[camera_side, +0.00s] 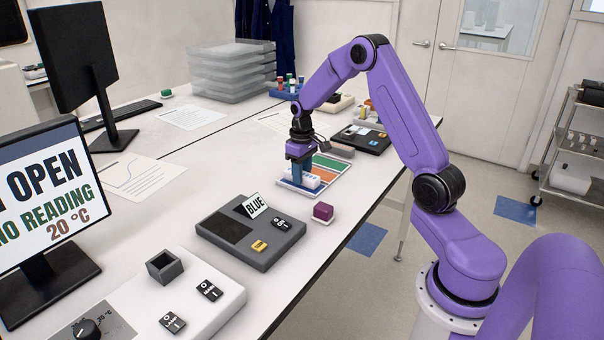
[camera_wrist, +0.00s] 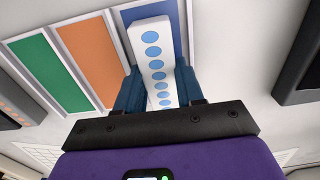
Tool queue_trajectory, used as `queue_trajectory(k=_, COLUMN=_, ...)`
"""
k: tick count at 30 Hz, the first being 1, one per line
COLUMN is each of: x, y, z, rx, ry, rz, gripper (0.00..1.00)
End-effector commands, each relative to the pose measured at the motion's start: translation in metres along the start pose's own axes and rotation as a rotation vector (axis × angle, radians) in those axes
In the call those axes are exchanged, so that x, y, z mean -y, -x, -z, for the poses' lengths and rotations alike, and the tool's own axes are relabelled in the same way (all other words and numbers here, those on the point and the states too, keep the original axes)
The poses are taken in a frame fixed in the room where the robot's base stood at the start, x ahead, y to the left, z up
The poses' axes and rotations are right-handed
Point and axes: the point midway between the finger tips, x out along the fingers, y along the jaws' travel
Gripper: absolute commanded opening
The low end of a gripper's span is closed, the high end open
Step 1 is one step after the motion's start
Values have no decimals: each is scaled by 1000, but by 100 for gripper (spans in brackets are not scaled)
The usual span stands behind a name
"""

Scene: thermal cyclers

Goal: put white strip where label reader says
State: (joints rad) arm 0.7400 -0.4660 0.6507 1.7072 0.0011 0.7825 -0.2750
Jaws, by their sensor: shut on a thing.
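The white strip (camera_wrist: 153,55) has a row of blue round spots along its top. My gripper (camera_wrist: 159,85) is shut on it, with one teal finger on each long side. In the side view my gripper (camera_side: 302,174) points down and the strip (camera_side: 312,181) is low over the blue field (camera_side: 290,188). In the wrist view the blue field (camera_wrist: 178,14) lies under the strip; I cannot tell whether they touch. Beside it are an orange field (camera_wrist: 88,62) and a green field (camera_wrist: 45,75). The label reader (camera_side: 236,238) has a raised card reading BLUE (camera_side: 256,206).
A white device (camera_side: 215,310) with a grey square socket is in front. A monitor (camera_side: 40,200) reads OPEN, NO READING, 20 °C. A dark device (camera_side: 360,138) stands behind the fields.

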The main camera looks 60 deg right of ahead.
Motion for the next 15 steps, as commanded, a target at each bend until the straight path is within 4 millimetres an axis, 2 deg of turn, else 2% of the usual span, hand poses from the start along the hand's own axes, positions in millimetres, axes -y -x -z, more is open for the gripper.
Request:
queue_trajectory(k=11, x=0, y=-5, z=0, rx=0, ry=-1, rz=0, gripper=2)
queue_trajectory(k=12, x=0, y=-6, z=0, rx=0, ry=-1, rz=0, gripper=40)
queue_trajectory(k=13, x=0, y=-5, z=0, rx=0, ry=-1, rz=0, gripper=48)
queue_trajectory(k=15, x=0, y=-5, z=0, rx=0, ry=-1, rz=0, gripper=48)
